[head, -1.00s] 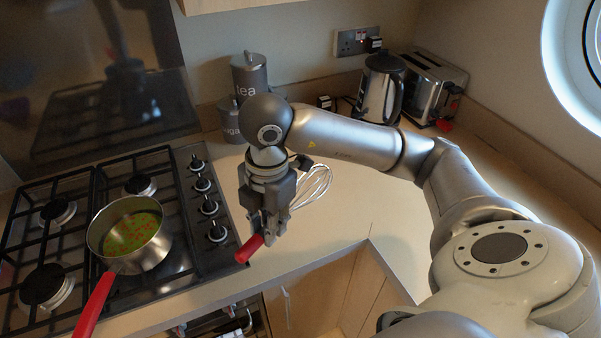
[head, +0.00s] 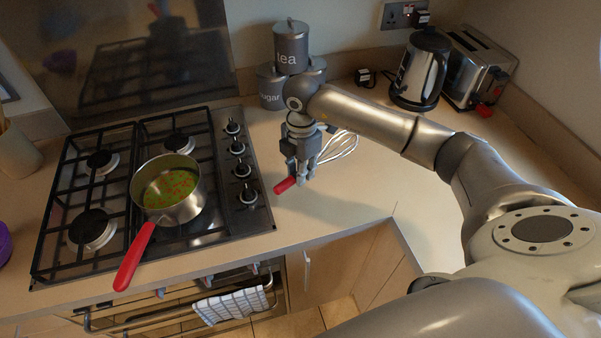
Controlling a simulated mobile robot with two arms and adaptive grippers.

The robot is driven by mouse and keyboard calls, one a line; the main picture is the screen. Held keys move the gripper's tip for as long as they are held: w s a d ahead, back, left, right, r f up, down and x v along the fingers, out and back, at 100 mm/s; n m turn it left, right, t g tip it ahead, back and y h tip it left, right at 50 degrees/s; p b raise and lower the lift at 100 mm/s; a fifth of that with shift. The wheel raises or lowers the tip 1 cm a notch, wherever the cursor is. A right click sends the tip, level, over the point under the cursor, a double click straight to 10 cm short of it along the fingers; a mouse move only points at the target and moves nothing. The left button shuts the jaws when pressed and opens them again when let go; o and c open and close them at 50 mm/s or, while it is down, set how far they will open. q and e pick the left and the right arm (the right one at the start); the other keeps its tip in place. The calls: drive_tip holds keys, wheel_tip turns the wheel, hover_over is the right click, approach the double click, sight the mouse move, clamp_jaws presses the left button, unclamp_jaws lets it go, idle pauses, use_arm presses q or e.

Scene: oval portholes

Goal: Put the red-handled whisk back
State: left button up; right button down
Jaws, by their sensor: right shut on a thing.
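The whisk has a red handle (head: 284,186) and a wire head (head: 340,146). My right gripper (head: 300,178) is shut on the whisk's handle, with the handle end sticking out to the left and the wires to the right. The gripper points down over the worktop (head: 345,195), just right of the hob knobs. Whether the whisk touches the worktop cannot be told. My left gripper is not in view.
A saucepan (head: 168,195) of green and red food stands on the gas hob (head: 70,185), its red handle jutting over the front. Grey canisters (head: 291,48), a kettle (head: 420,68) and a toaster (head: 478,70) line the back. A beige pot (head: 17,152) stands at left. The right worktop is clear.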

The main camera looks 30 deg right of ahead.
drive_tip(key=shift+w+d+f, duration=0.3)
drive_tip(key=shift+w+f, duration=0.25)
drive_tip(key=shift+f, duration=0.3)
wheel_tip(320, 180, down, 2)
drive_tip(key=shift+f+p, duration=0.25)
drive_tip(key=shift+p, duration=0.3)
drive_tip(key=shift+f, duration=0.2)
drive_tip(key=shift+f, duration=0.1)
drive_tip(key=c, duration=1.3)
unclamp_jaws()
